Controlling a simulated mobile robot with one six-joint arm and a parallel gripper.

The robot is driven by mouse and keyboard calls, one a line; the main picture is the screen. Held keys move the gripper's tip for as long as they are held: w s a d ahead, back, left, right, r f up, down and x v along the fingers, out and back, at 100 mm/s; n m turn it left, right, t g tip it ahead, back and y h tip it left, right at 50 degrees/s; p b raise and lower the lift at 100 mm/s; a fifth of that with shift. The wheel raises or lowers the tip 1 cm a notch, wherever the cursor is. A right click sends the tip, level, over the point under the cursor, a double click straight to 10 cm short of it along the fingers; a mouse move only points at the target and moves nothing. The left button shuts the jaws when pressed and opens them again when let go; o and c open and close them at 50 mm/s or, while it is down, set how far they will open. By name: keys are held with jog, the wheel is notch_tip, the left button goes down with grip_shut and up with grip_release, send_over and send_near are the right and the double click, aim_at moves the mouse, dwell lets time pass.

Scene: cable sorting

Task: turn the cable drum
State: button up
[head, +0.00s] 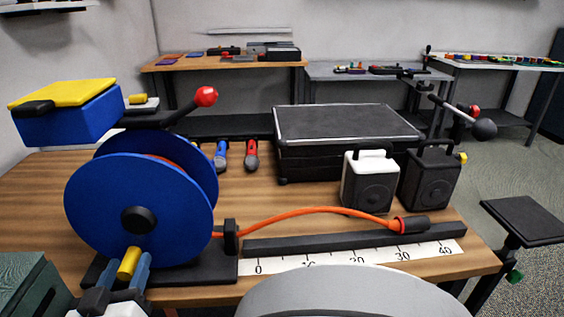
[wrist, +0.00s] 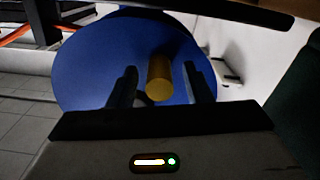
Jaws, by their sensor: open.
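The cable drum (head: 110,205) has two blue discs and a dark hub, and stands on a dark base at the left of the wooden table. A yellow handle peg (head: 128,263) sticks out from the lower part of its front disc. An orange cable (head: 310,211) runs right from the drum through a dark guide to a dark plug (head: 412,225). My gripper (head: 125,275) is at the peg, with its fingers on either side. In the wrist view, the peg (wrist: 159,78) stands between the open fingers of my gripper (wrist: 160,85), with gaps visible on both sides.
A white scale strip (head: 345,260) with a dark bar lies along the table's front edge. A black case (head: 345,140) and two speaker-like boxes (head: 370,182) stand behind. A blue box with a yellow lid (head: 65,110) is at upper left. A dark green box (head: 30,285) is close at lower left.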

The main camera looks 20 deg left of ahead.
jog(key=shift+c, duration=0.4)
grip_shut()
jog(key=shift+s, duration=0.1)
